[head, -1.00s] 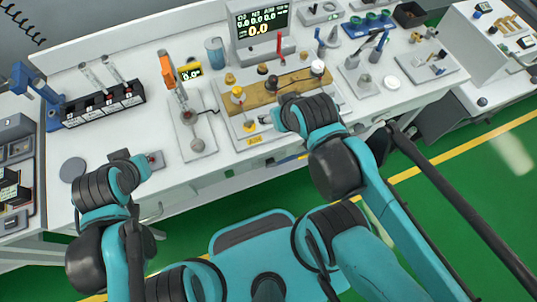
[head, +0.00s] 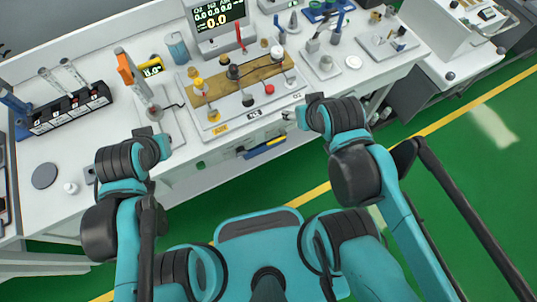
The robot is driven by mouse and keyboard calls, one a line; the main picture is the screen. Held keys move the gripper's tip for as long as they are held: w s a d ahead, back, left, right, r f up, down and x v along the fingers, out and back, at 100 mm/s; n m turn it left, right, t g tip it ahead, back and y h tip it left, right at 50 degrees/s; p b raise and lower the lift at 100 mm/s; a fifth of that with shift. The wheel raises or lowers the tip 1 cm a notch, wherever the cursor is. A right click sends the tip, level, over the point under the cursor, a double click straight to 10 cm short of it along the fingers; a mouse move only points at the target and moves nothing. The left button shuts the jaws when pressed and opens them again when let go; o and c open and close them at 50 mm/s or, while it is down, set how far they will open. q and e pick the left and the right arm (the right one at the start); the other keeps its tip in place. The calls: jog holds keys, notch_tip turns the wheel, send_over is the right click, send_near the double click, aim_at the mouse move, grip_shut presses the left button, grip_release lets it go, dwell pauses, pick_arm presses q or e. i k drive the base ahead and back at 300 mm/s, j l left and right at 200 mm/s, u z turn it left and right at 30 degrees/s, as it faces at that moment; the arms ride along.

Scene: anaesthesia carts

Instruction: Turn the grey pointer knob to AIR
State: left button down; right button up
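A board (head: 232,110) with a wooden strip and several coloured knobs stands on the counter. Small labels run along its front; their lettering is too small to read surely. A small light grey piece (head: 289,116) shows at the counter's front edge; I cannot tell if it is the grey pointer knob or which way it points. My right gripper (head: 306,114) is just right of that piece, its fingers mostly hidden by its wrist. My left gripper (head: 146,133) is over the counter's front, left of the board, with its fingers unclear.
An orange-handled lever (head: 126,68) rises left of the board. A monitor (head: 216,18) and a blue cup (head: 177,47) stand behind it. A blue and yellow handle (head: 262,147) is on the front below.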

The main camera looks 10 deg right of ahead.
aim_at(241, 151)
jog(key=k+l, duration=0.55)
jog(key=k, duration=0.2)
jog(key=k+l, duration=0.6)
jog(key=k, duration=0.2)
jog(key=j+z, duration=0.05)
